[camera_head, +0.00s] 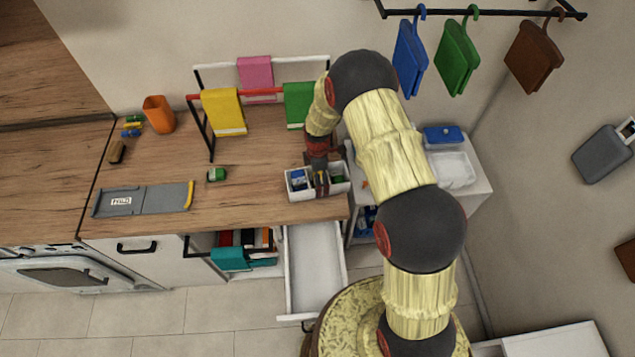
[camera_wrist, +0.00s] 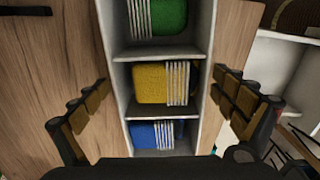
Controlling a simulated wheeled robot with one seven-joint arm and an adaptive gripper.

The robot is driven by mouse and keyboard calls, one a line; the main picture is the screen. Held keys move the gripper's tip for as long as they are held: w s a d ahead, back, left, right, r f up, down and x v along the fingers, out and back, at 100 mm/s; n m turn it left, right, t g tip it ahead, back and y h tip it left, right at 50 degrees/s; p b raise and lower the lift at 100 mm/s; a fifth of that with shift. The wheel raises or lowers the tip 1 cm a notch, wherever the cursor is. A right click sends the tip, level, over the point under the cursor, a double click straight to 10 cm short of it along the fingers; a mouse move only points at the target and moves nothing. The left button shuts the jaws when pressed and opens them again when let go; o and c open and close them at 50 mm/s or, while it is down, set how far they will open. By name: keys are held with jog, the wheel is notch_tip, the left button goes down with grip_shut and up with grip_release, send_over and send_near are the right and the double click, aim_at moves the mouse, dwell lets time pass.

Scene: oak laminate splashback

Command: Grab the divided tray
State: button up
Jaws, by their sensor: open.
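The divided tray (camera_head: 301,195) is white and sits on the wooden counter near its front right edge. In the wrist view the tray (camera_wrist: 205,60) shows three compartments in a row, with green, yellow and blue folded items in them. My gripper (camera_head: 321,183) is over the tray, pointing down. In the wrist view its open fingers (camera_wrist: 163,98) are on either side of the tray, with the middle compartment between them. Whether the fingertips reach below the tray's rim, I cannot tell. My arm hides part of the tray's right side in the head view.
A cloth rack (camera_head: 209,135) with yellow, pink and green cloths stands behind. A small green item (camera_head: 217,174), a grey board (camera_head: 150,199) and an orange cup (camera_head: 159,114) lie to the left. An open white drawer (camera_head: 315,268) juts out below the tray. A white cart (camera_head: 470,190) is right.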

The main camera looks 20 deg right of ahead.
jog(key=shift+c, duration=0.3)
jog(key=c, duration=1.1)
jog(key=shift+c, duration=0.7)
jog(key=shift+w+r, duration=0.1)
jog(key=shift+r, duration=0.1)
